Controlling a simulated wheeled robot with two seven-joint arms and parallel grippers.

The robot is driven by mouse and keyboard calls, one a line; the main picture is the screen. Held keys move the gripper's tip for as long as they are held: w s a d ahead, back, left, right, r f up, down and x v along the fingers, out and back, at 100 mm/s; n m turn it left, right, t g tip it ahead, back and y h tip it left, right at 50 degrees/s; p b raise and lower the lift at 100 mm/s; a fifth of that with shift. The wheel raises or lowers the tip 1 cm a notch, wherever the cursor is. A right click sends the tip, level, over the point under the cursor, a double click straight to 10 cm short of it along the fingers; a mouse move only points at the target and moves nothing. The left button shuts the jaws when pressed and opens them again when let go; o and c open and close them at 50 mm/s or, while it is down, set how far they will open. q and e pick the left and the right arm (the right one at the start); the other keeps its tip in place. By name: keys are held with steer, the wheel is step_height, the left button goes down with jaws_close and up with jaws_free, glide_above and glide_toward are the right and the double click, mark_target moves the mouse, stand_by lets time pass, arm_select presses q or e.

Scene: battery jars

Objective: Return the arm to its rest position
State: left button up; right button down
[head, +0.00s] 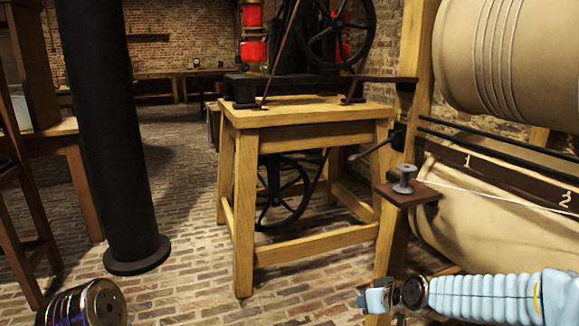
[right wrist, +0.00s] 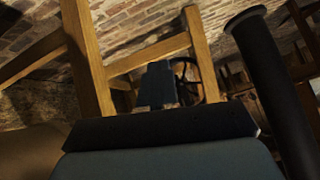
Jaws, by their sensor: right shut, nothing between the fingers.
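My right arm, in light blue ribbed covering, comes in from the lower right of the head view. My right gripper (head: 367,301) is at its left end, shut and empty, near the foot of a wooden post. In the right wrist view the shut fingers (right wrist: 157,86) show as one dark block with nothing held, seen against a wooden frame and brick. My left gripper is not in the head view.
A wooden stand (head: 310,116) carries a dark machine with wheels. A black column (head: 110,130) stands left. At right, a roller frame holds a fabric roll (head: 470,60) and a small shelf with a grey spool (head: 404,179). Brick floor (head: 190,220) is open between column and stand.

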steer(key=s+a+f+m+g, duration=0.15)
steer(key=s+f, duration=0.35)
steer(key=f, duration=0.5)
steer(key=s+a+f+m+g, duration=0.1)
steer(key=s+a+f+g, duration=0.2)
steer(key=f, duration=0.8)
steer(key=s+a+f+m+g, duration=0.1)
steer(key=s+f+g, duration=0.1)
steer(key=s+f, duration=0.5)
steer(key=s+f+g, duration=0.1)
steer(key=s+f, duration=0.3)
steer(key=s, duration=0.5)
step_height(320, 180, up, 13)
steer(key=p, duration=1.3)
steer(key=shift+a, duration=0.35)
